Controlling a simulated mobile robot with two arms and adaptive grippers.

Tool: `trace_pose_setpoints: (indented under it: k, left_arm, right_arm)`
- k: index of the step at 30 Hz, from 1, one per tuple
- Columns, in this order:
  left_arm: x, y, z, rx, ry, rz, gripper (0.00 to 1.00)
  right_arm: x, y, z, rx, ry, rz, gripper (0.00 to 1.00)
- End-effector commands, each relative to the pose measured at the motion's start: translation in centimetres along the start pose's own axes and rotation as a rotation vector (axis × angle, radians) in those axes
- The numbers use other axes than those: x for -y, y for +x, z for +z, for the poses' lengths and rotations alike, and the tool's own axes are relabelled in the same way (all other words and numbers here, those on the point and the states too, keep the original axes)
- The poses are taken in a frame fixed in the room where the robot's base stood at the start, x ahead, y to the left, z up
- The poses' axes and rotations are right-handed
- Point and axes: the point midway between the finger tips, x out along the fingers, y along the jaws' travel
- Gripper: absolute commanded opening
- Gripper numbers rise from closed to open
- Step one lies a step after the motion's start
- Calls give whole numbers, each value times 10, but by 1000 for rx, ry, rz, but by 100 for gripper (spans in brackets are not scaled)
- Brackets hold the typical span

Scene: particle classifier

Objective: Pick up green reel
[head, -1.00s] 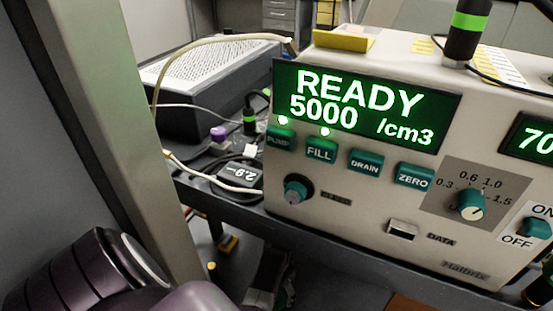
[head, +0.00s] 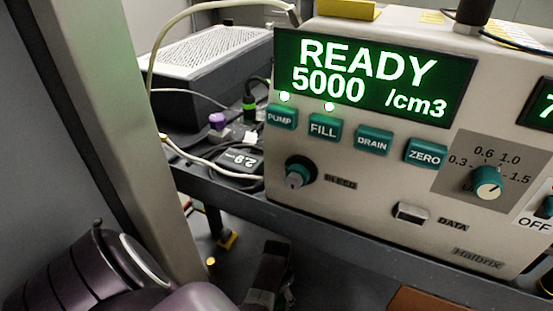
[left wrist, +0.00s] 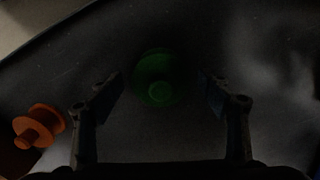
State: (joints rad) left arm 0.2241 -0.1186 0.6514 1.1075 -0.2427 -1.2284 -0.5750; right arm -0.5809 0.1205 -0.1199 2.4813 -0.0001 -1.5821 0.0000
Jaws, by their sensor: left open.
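The green reel (left wrist: 157,78) shows dimly in the left wrist view, near the top middle, on a dark surface. My left gripper (left wrist: 162,88) is open, with one finger on each side of the reel in the picture. The fingers look apart from the reel. I cannot tell how far above or short of it they are. I cannot make out the reel in the head view. My right gripper is in neither view.
An orange reel (left wrist: 38,126) lies left of my left gripper. In the head view, a beige instrument (head: 365,215) reading READY 5000 stands on a dark bench (head: 300,222). A pale post (head: 110,120) rises at left. A dark, unclear shape (head: 268,272) is below the bench edge.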

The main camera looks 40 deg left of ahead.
Motion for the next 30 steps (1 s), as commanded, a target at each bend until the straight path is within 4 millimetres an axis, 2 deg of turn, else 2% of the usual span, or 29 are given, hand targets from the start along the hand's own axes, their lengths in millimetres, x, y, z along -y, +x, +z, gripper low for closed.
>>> trace_pose_setpoints:
  k: [8, 22, 30]
  left_arm:
    - [0, 2, -1, -2, 0, -1, 71]
    - [0, 3, 0, -1, 0, -1, 23]
    - [0, 1, -1, -2, 0, -1, 22]
  right_arm:
    - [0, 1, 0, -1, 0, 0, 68]
    - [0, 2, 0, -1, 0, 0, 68]
    - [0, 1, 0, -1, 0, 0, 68]
